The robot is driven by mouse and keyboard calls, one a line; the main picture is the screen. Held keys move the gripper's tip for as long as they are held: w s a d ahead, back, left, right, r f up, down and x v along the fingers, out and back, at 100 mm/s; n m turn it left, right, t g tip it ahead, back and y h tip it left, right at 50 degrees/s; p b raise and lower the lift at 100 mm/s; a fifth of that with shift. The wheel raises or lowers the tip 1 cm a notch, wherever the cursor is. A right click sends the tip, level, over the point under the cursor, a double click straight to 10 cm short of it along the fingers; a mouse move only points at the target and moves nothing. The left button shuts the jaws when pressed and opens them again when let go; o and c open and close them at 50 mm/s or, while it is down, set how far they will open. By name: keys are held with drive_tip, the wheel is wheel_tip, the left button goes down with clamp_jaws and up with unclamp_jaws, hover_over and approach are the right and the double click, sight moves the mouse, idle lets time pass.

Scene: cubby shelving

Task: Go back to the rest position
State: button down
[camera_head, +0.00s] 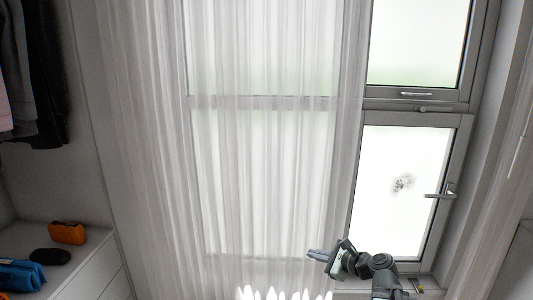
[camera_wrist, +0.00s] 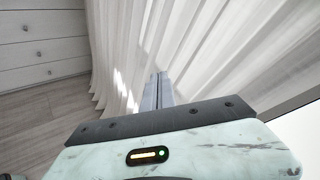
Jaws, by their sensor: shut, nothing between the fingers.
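My gripper (camera_head: 318,255) shows at the bottom right of the head view, in front of the curtain and the lower part of the window. Its fingers point left. In the wrist view my gripper (camera_wrist: 158,78) has its two grey fingers together, shut, with nothing between them. The pale gripper body fills the bottom of that view. No object is in its grasp.
A sheer white curtain (camera_head: 250,150) hangs behind my gripper. A window (camera_head: 405,185) with a handle is at right. At left, a white cabinet (camera_head: 95,245) bears an orange item (camera_head: 67,233), a dark item (camera_head: 52,256) and a blue item (camera_head: 22,275). Wooden floor (camera_wrist: 45,115) shows.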

drive_tip(key=s+a+f+n+g+h, duration=0.3)
drive_tip(key=s+a+f+n+g, duration=0.4)
drive_tip(key=a+f+n, duration=0.35)
drive_tip(key=s+d+f+n+g+h, duration=0.35)
drive_tip(key=s+d+n+h, duration=0.35)
drive_tip(key=d+n, duration=0.4)
wheel_tip(320, 180, up, 21)
drive_tip(key=y+p, duration=0.1)
drive_tip(key=p, duration=2)
drive_tip(key=shift+s+p, duration=0.3)
drive_tip(key=shift+p, duration=0.05)
